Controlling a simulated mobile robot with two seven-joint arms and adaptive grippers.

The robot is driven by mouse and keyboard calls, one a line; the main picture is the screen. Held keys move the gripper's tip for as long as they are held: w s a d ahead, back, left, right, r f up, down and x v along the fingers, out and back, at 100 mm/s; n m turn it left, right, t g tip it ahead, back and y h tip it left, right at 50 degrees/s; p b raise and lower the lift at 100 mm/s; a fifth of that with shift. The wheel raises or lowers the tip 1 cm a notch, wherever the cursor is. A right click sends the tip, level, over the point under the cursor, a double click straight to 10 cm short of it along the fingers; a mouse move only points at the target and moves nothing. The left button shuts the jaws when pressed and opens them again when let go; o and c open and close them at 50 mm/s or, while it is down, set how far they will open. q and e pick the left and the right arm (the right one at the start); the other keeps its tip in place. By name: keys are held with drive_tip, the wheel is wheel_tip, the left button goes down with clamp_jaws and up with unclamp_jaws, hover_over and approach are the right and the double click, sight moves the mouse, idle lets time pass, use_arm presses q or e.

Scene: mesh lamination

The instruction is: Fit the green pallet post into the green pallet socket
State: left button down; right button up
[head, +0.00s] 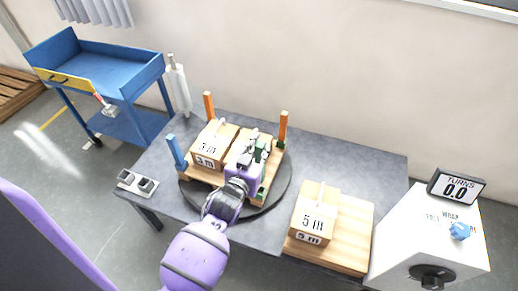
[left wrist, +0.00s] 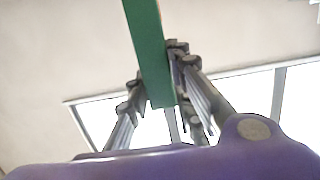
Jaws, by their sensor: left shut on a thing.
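The green pallet post (left wrist: 149,52) shows between the fingers of my left gripper (left wrist: 160,95) in the left wrist view. In the head view my left gripper (head: 258,149) is shut on the post, over the right part of the wooden pallet, and mostly hides it; a bit of green (head: 261,154) shows between the fingers. A small green piece at the pallet's front right corner (head: 261,193) looks like the green pallet socket. The post appears apart from it. My right gripper is not in view.
The pallet sits on a dark round turntable (head: 283,184) with a blue post (head: 177,152) and orange posts (head: 283,128) at other corners. Boxes stand on the pallet, and another box (head: 314,212) stands on a board at right. A white control unit (head: 425,240) is far right.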

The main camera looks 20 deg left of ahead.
sight(259, 161)
use_arm(q)
drive_tip(key=shift+f, duration=0.7)
wheel_tip(259, 161, down, 4)
drive_tip(key=b, duration=0.2)
drive_tip(key=shift+f+b, duration=0.2)
drive_tip(key=shift+b, duration=0.15)
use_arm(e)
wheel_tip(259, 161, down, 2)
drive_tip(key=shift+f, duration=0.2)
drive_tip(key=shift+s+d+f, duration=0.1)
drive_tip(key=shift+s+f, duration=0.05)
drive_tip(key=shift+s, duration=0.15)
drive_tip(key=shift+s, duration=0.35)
